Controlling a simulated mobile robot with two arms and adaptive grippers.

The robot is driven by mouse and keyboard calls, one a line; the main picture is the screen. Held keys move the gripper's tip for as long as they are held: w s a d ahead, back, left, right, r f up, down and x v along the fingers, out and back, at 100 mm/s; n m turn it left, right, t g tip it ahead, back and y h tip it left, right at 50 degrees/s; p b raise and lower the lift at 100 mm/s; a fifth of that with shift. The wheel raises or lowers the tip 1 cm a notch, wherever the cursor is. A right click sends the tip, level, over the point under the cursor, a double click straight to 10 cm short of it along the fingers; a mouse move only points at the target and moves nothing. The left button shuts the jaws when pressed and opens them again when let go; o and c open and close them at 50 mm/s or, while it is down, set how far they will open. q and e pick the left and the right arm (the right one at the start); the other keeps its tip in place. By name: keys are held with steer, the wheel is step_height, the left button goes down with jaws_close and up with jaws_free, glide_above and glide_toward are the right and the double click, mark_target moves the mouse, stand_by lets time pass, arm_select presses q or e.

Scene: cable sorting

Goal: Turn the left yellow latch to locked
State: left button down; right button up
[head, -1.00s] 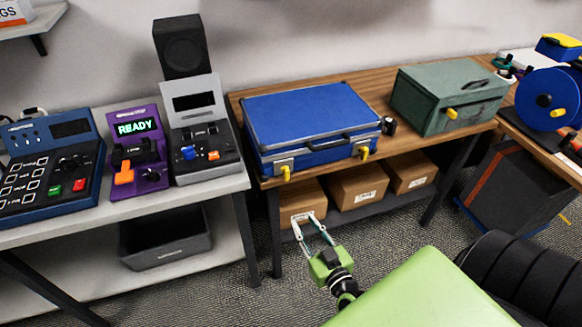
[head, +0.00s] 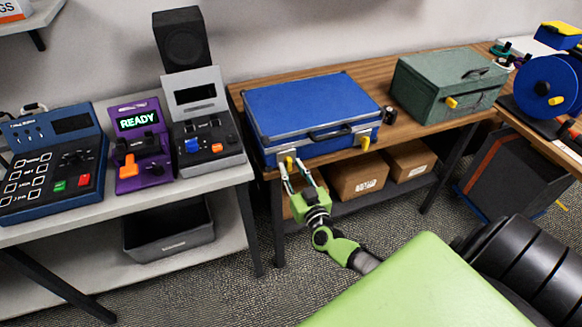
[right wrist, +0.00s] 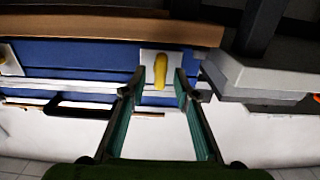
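A blue case (head: 310,105) with metal edges lies on the wooden table, its handle (head: 330,133) facing me. The left yellow latch (head: 289,162) is on its front, on a metal plate; it points roughly vertically. It also shows in the right wrist view (right wrist: 161,72). My right gripper (head: 290,168) is open at this latch, with one finger on each side. In the right wrist view the gripper (right wrist: 160,84) has visible gaps between the latch and both fingers. The right yellow latch (head: 365,143) is at the case's other front corner. My left gripper is out of view.
A green box (head: 445,90) with its own yellow latch (head: 451,102) stands right of the case. A grey console (head: 207,140) and purple READY device (head: 138,145) stand on the left table. Cardboard boxes (head: 357,179) sit below the wooden table's front edge.

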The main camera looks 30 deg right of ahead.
steer(key=shift+w+d, duration=0.1)
steer(key=shift+w, duration=0.4)
jaws_close()
